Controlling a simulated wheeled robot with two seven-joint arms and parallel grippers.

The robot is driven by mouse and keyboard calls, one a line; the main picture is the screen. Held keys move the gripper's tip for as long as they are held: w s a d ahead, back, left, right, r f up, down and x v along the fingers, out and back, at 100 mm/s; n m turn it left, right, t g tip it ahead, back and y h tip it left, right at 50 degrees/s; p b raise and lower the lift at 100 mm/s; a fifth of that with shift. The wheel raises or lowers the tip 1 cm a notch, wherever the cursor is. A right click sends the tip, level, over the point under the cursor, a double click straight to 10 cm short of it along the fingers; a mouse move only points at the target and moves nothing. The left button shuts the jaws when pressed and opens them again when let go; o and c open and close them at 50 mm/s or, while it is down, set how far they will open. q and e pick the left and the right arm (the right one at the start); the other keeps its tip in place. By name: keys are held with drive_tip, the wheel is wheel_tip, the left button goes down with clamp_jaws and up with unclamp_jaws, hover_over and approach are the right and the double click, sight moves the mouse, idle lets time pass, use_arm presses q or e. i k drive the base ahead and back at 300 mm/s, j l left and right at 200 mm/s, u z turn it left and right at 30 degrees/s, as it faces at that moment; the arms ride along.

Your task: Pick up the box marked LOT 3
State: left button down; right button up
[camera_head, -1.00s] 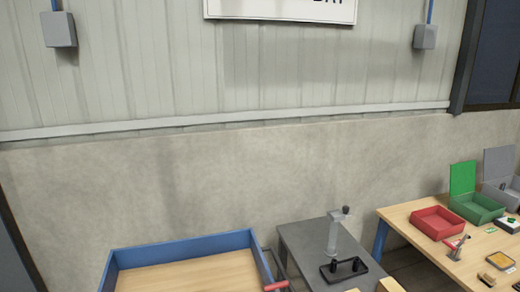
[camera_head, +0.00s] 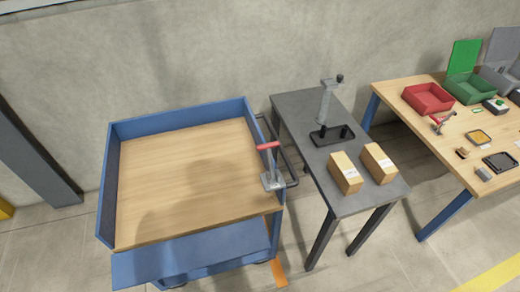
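Two small brown cardboard boxes stand side by side on the narrow grey table (camera_head: 290,105). The left box (camera_head: 345,172) and the right box (camera_head: 378,163) each carry a white label on the near face. The print is too small to read, so I cannot tell which one is marked LOT 3. Neither of my grippers shows in the head view.
A blue cart (camera_head: 180,120) with an empty wooden deck and a red-handled clamp (camera_head: 270,165) stands left of the grey table. A black-based press (camera_head: 328,110) stands behind the boxes. At right, a wooden workbench (camera_head: 400,92) holds a red bin (camera_head: 428,98) and a green bin (camera_head: 468,88).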

sight(346, 174)
drive_tip(key=i+l+u, duration=0.1)
drive_tip(key=l+u, duration=0.4)
drive_tip(key=l, duration=0.65)
drive_tip(key=l+u, duration=0.5)
drive_tip(key=l, duration=0.65)
drive_tip(key=k, duration=0.05)
